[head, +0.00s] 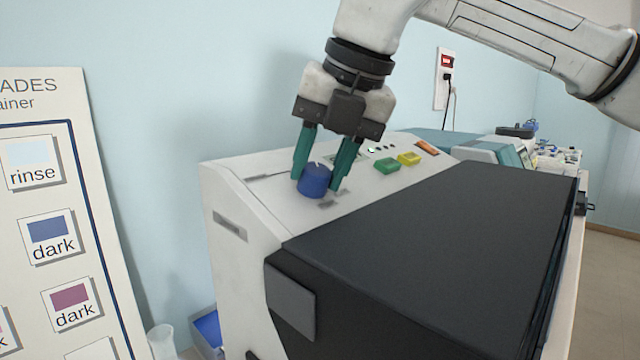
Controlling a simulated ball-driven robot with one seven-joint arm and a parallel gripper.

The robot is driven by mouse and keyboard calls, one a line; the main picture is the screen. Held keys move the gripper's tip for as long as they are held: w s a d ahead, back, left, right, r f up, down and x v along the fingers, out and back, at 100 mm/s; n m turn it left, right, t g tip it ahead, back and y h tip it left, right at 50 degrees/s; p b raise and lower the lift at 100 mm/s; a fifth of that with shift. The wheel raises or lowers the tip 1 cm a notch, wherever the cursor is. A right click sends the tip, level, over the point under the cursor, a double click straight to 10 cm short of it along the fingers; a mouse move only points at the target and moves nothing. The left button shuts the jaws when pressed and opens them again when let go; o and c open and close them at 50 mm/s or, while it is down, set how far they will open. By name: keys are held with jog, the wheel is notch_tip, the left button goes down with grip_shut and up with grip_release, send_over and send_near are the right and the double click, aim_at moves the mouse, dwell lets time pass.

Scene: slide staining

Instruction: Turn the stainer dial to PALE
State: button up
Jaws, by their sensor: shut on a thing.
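The stainer (240,260) is a white machine with a large black front cover (430,240). Its blue round dial (314,182) sits on the sloped top panel, with a small light pointer mark near its upper edge. My gripper (321,178) reaches down from above, and its two green fingers are shut on the dial, one on each side. The PALE marking cannot be made out, and the panel around the dial is partly hidden by the fingers.
Green (387,166) and yellow (408,158) buttons and an orange switch (427,147) lie right of the dial. A shade board (60,200) with rinse and dark swatches stands at the left. Other lab equipment (500,150) stands behind on the right.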

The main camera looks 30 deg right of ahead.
jog(key=m+b, duration=0.3)
jog(key=m, duration=0.2)
dwell(0.5)
jog(key=o, duration=1)
jog(key=shift+o, duration=0.2)
